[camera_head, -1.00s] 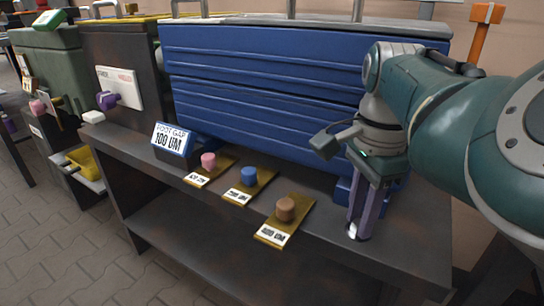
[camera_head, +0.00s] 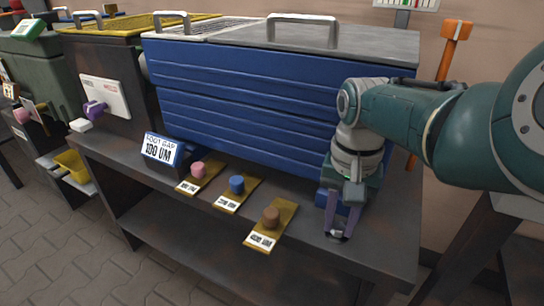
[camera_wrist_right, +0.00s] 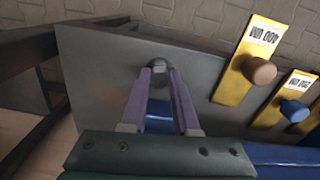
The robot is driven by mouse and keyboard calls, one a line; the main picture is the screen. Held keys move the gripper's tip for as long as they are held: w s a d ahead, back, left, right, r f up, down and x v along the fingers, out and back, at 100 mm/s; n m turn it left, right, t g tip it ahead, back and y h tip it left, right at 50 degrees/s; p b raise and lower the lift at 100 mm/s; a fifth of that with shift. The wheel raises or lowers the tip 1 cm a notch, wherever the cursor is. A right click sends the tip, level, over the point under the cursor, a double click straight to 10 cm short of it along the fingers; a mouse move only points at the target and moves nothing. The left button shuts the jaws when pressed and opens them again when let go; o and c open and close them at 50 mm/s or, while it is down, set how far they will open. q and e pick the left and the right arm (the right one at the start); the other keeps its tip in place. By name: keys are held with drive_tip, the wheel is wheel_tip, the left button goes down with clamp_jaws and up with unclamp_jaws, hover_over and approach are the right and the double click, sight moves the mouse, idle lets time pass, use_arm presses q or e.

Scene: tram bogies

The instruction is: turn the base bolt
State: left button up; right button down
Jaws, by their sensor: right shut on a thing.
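My right gripper (camera_head: 340,233) points down at the right end of the dark bench, in front of the blue cabinet's corner. In the right wrist view its purple fingers (camera_wrist_right: 160,72) are closed on the base bolt (camera_wrist_right: 158,76), a small dark round head with a lighter tip on the grey bench top. The fingers hide much of the bolt. In the head view the bolt is barely visible between the fingertips. My left gripper is in neither view.
The blue cabinet (camera_head: 250,95) stands on the bench (camera_head: 300,262). Gold plates with a pink knob (camera_head: 198,170), a blue knob (camera_head: 236,184) and a brown knob (camera_head: 271,217) lie left of my gripper. A sign (camera_head: 160,149) reads "FOOT GAP 100 UM". An orange-topped post (camera_head: 456,28) stands behind.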

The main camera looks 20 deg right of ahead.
sight(340, 227)
drive_tip(key=n, duration=0.3)
drive_tip(key=shift+d+p, duration=0.1)
drive_tip(key=shift+p, duration=0.2)
drive_tip(key=shift+n, duration=1.5)
drive_tip(key=c, duration=0.7)
unclamp_jaws()
drive_tip(key=shift+o, duration=0.2)
wheel_tip(340, 227, up, 10)
drive_tip(key=p, duration=0.8)
drive_tip(key=shift+p, duration=0.4)
